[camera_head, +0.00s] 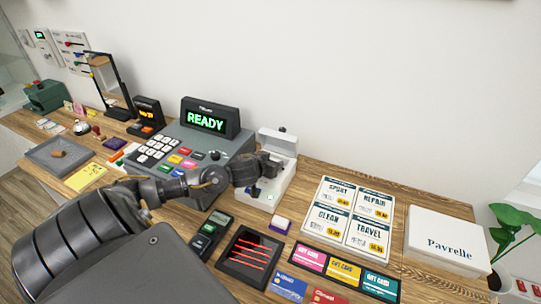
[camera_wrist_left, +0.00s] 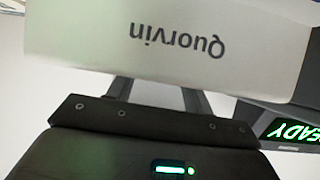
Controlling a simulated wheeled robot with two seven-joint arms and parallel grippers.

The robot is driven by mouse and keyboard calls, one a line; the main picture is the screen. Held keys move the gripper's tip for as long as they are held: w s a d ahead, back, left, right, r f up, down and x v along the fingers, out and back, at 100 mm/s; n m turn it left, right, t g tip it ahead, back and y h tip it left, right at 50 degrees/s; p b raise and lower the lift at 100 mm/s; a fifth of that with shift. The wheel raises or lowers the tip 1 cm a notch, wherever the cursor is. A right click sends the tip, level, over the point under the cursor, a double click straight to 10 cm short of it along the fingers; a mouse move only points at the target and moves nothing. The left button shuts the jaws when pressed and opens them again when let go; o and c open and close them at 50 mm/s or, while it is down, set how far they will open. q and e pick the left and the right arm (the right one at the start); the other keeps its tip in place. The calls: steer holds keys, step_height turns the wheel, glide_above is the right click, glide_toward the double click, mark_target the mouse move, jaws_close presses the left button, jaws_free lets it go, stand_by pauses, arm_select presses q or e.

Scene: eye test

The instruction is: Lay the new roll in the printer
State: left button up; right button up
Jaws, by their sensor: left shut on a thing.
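The white printer (camera_head: 272,195) stands right of the grey cash register, its lid (camera_head: 278,143) raised at the back. My left gripper (camera_head: 256,188) reaches over the printer's open bay from the left. In the left wrist view the fingers (camera_wrist_left: 160,93) run behind a white panel (camera_wrist_left: 245,35) marked "Quorvin", upside down, which hides their tips. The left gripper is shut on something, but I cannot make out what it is. I cannot clearly see a paper roll in either view. My right gripper is not in view.
The register (camera_head: 178,150) shows "READY" on its display (camera_head: 207,119), close left of the printer. A price sheet (camera_head: 347,216) and a white box (camera_head: 447,241) are right.

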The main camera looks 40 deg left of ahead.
arm_select(q)
steer(key=o, duration=0.9)
steer(key=shift+f, duration=0.1)
steer(key=shift+s, duration=0.15)
steer(key=v, duration=1.2)
